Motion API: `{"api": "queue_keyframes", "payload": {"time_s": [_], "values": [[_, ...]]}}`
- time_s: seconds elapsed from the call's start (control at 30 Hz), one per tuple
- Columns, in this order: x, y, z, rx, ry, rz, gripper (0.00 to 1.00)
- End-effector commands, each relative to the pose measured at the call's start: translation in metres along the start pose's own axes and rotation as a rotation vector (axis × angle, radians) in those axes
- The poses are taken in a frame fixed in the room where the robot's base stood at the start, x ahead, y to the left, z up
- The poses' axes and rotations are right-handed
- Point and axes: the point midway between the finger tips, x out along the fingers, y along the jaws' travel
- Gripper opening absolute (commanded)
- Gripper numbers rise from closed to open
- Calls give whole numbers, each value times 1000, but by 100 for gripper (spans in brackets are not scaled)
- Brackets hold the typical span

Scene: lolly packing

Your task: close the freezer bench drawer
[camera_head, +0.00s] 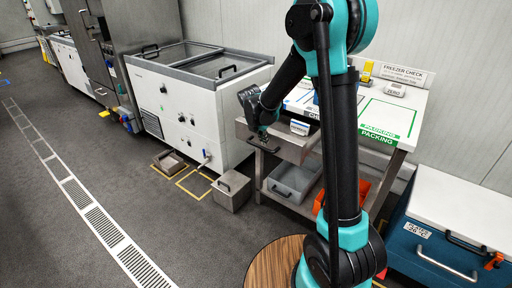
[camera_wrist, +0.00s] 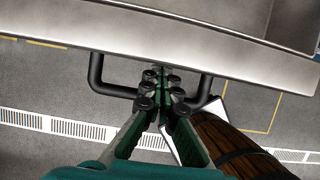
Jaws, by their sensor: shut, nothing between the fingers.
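The bench drawer (camera_head: 290,148) is a grey metal drawer under the white freezer bench top (camera_head: 375,108). It stands pulled out toward the left in the head view. In the wrist view its metal front (camera_wrist: 230,52) crosses the top, with part of the open inside at the upper right. Its black bar handle (camera_wrist: 97,75) sticks out from the front. My gripper (camera_wrist: 160,78) is shut and empty, its tips at the middle of the handle, close to the drawer front. The fingers hide the handle's middle; I cannot tell if they touch. In the head view my gripper (camera_head: 263,138) is small and dark.
A white chest freezer (camera_head: 180,95) stands left of the bench. A grey box (camera_head: 232,192) sits on the floor before it. Grey and orange bins (camera_head: 292,180) are on the bench's lower shelf. A blue cooler (camera_head: 435,245) stands at right. The floor at left is clear.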

Motion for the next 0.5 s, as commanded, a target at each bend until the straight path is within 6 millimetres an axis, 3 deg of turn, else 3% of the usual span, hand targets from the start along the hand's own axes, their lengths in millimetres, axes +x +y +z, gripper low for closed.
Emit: {"api": "queue_keyframes", "payload": {"time_s": [0.1, 0.5], "values": [[14, -1, 34, 5, -1, -2, 0], [54, 0, 134, 3, -1, -1, 0]]}}
